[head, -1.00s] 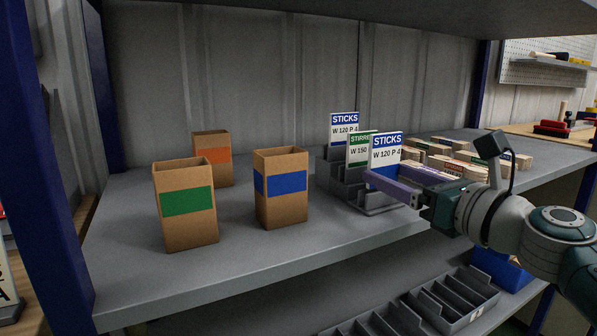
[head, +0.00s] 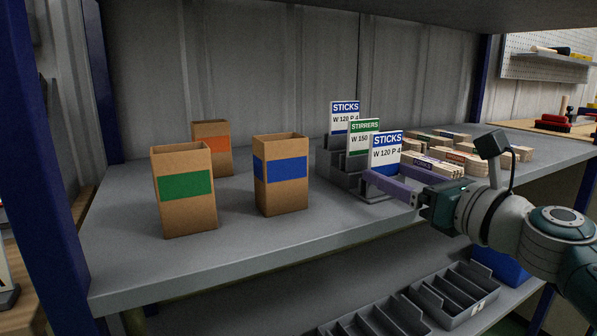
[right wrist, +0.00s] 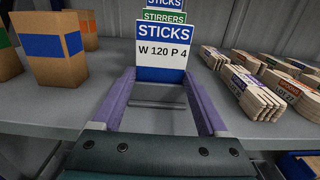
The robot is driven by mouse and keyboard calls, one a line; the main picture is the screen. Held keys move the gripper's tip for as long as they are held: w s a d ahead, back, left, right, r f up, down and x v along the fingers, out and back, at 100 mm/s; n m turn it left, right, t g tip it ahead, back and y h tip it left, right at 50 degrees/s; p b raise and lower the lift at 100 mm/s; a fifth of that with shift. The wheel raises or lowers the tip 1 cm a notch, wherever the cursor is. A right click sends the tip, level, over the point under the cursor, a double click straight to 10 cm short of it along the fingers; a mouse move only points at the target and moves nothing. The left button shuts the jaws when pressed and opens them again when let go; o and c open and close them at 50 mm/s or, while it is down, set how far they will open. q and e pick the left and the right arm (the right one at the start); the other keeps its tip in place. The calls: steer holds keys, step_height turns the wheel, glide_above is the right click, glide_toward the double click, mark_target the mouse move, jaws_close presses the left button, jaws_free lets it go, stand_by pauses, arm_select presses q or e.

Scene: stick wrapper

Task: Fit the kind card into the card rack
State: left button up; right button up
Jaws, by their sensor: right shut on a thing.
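My right gripper (head: 392,180) is shut on a white card (head: 386,153) with a blue "STICKS" header and "W 120 P 4". The right wrist view shows the card (right wrist: 164,50) upright, facing me, between the tips of the purple fingers. The grey stepped card rack (head: 340,165) stands on the shelf just behind and below it. A green-headed "STIRRERS" card (head: 364,135) and a blue-headed "STICKS" card (head: 345,116) stand upright in the rack's farther steps. The held card is in front of both. Fingers hide its lower edge in the head view; I cannot tell whether it touches the rack. My left gripper is out of view.
Cardboard boxes with green (head: 186,188), orange (head: 213,150) and blue (head: 281,176) bands stand left of the rack. Several wooden stick bundles (head: 432,167) lie to its right. The shelf's front edge (head: 270,253) runs below. A grey divided tray (head: 452,295) sits on the lower shelf.

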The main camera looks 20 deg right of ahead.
steer(key=o, duration=1.1)
steer(key=shift+f, duration=0.1)
steer(key=shift+o, duration=1.4)
steer(key=shift+s, duration=0.1)
steer(key=s+d+p, duration=0.1)
steer(key=s, duration=0.8)
steer(key=shift+s, duration=0.3)
